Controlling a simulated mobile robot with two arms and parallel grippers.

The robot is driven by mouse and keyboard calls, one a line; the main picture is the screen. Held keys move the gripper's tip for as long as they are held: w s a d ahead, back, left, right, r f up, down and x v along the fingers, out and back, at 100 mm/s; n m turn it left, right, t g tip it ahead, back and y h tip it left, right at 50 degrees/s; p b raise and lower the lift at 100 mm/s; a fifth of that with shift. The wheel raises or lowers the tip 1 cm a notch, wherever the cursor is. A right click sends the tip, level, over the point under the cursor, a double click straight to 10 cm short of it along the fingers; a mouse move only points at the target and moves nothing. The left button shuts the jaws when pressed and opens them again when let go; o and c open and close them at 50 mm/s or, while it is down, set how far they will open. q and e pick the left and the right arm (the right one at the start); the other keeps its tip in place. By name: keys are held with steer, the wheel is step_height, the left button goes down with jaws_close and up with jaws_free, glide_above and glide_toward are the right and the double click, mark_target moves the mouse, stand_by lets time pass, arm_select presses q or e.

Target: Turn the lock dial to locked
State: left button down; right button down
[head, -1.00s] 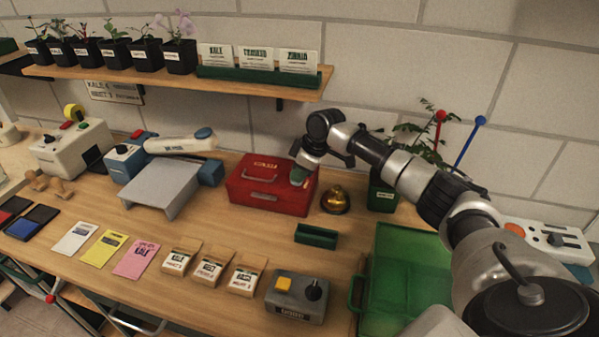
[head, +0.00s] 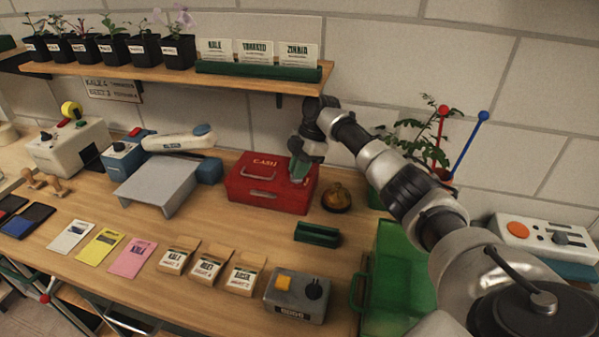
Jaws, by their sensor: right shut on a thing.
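The red cash box (head: 258,192), with a handle and lettering on its lid, sits on the bench below the shelf. My right gripper (head: 299,179) reaches down to the right end of the cash box. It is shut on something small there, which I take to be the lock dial. The fingers hide the dial, so I cannot tell which way it points. My left gripper is not in view.
A brass bell (head: 336,198) stands just right of the cash box, and a small green tray (head: 317,236) lies in front. A grey box with a yellow button (head: 297,296) stands at the front edge. A green crate (head: 388,305) is to the right.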

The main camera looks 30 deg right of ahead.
steer(key=n+g+b, duration=0.1)
steer(key=n, duration=0.1)
steer(key=f+n+g+b, duration=0.1)
steer(key=n+b, duration=0.1)
steer(key=n, duration=0.1)
steer(key=shift+w+a+h, duration=0.1)
steer(key=shift+a+h, duration=0.1)
steer(key=shift+h, duration=0.1)
steer(key=shift+r+n+g+h+b, duration=0.1)
steer(key=shift+n+g+h+b, duration=0.4)
steer(key=shift+n, duration=1.2)
steer(key=shift+w, duration=0.1)
steer(key=c, duration=1.2)
jaws_free()
steer(key=shift+r, duration=0.15)
steer(key=shift+w, duration=0.1)
steer(key=shift+r, duration=0.15)
steer(key=shift+y, duration=0.3)
